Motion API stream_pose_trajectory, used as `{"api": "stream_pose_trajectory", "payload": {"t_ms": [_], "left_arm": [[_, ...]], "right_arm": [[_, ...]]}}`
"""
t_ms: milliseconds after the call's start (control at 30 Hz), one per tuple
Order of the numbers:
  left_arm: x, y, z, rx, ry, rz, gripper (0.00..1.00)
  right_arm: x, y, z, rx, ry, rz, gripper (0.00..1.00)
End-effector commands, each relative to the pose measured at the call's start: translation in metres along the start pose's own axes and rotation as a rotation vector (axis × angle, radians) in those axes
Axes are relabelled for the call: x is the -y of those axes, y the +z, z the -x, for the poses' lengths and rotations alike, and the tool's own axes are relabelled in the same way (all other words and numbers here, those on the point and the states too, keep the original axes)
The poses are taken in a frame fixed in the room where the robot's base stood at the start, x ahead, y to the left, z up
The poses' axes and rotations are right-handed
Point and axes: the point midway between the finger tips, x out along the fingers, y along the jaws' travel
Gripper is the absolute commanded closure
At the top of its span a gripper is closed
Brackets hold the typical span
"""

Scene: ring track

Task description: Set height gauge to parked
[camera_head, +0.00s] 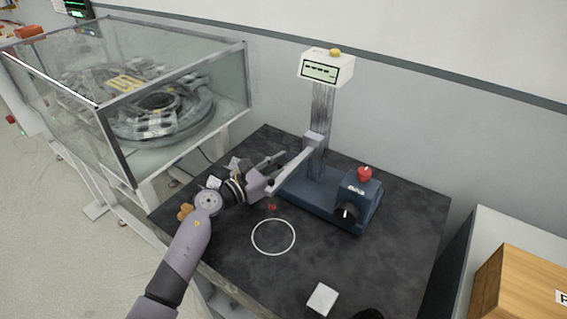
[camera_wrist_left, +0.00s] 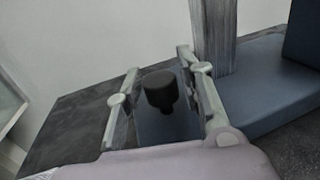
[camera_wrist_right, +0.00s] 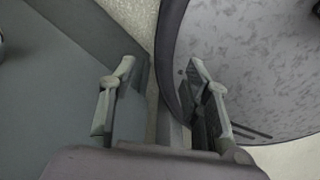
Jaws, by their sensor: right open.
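The height gauge has a blue base (camera_head: 320,203), an upright grey column (camera_head: 322,108) and a display (camera_head: 320,70) showing dashes. A carriage (camera_head: 314,141) sits low on the column, and an arm seems to reach from it toward the lower left, near a small red tip (camera_head: 272,206). My left gripper (camera_head: 280,163) is at the base's left end. In the left wrist view, its open fingers stand on either side of a black knob (camera_wrist_left: 159,88), with gaps visible; the head view hides this knob. My right gripper (camera_wrist_right: 165,95) is open and empty, outside the head view.
The gauge's right block carries a red knob (camera_head: 364,174) and a black dial (camera_head: 347,215). The dark table (camera_head: 400,245) has a white ring mark (camera_head: 273,250) and a pale block (camera_head: 322,298). A glass-walled case (camera_head: 175,140) stands left; a wooden box (camera_head: 520,285) is right.

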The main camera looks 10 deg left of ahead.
Motion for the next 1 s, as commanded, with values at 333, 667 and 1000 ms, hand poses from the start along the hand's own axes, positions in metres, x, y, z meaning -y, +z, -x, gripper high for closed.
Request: {"api": "stream_pose_trajectory", "payload": {"t_ms": [333,667,1000], "left_arm": [[-0.0001,0.0,0.0003,0.0,0.0,0.0,0.91],[-0.0002,-0.0001,0.0003,0.0,0.0,0.0,1.0],[0.008,0.0014,-0.0021,-0.001,-0.001,0.001,1.0]], "right_arm": [[0.0057,-0.0021,-0.0001,-0.003,-0.007,-0.001,0.56],[0.0036,-0.0035,-0.0002,-0.005,-0.004,0.0,0.56],[-0.0017,-0.0034,0.0049,-0.005,0.002,0.001,0.56]]}}
